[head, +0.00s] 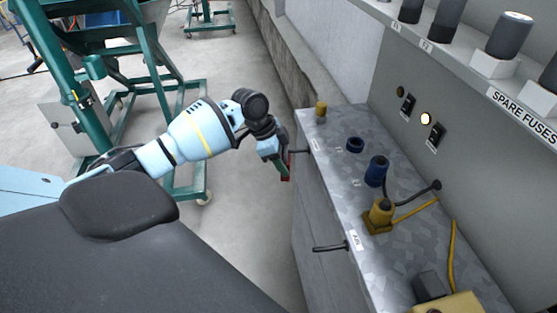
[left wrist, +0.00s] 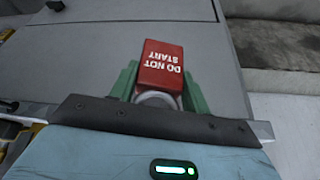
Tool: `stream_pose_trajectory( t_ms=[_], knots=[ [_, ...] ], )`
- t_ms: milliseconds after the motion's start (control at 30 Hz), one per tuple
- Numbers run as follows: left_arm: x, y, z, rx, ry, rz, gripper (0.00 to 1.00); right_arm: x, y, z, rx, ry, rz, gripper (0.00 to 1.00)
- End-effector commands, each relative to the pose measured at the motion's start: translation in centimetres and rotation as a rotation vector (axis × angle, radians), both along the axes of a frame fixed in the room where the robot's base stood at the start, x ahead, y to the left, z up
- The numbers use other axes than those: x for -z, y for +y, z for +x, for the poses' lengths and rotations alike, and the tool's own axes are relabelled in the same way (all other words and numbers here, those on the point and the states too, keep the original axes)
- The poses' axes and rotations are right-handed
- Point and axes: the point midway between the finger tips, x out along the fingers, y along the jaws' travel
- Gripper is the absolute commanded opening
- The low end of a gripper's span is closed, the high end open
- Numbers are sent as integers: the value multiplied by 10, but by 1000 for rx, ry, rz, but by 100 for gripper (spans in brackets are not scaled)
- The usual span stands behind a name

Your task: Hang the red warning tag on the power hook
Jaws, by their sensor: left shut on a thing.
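The red warning tag (left wrist: 162,62) is held upside down in the left wrist view, its white "DO NOT START" lettering facing the camera. In the head view only a thin red edge of it (head: 288,172) shows. My left gripper (head: 282,163) is shut on the tag, with a green finger on each side. The tag is beside the front edge of the grey bench, close to a dark hook (head: 300,151) that sticks out there. A small label sits behind that hook, too small to read. Whether tag and hook touch cannot be told. My right gripper is not in view.
A second dark hook (head: 330,248), labelled "AIR", sticks out nearer on the same bench (head: 335,180). Blue and yellow connectors (head: 377,170) stand on the bench top. A green-framed stand (head: 150,60) is at the left. Floor between is clear.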

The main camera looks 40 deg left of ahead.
Motion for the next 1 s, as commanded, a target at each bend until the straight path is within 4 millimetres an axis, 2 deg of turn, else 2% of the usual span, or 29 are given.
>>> stream_pose_trajectory(
  t_ms=[267, 500, 1000],
  knots=[
    [1, -9, 11, 1, -2, 1, 23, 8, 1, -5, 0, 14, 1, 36],
    [7, -15, 18, 0, 0, 0, 23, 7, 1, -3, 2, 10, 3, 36],
    [14, -18, 20, 2, 1, 1, 23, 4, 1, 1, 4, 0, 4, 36]
  ],
)
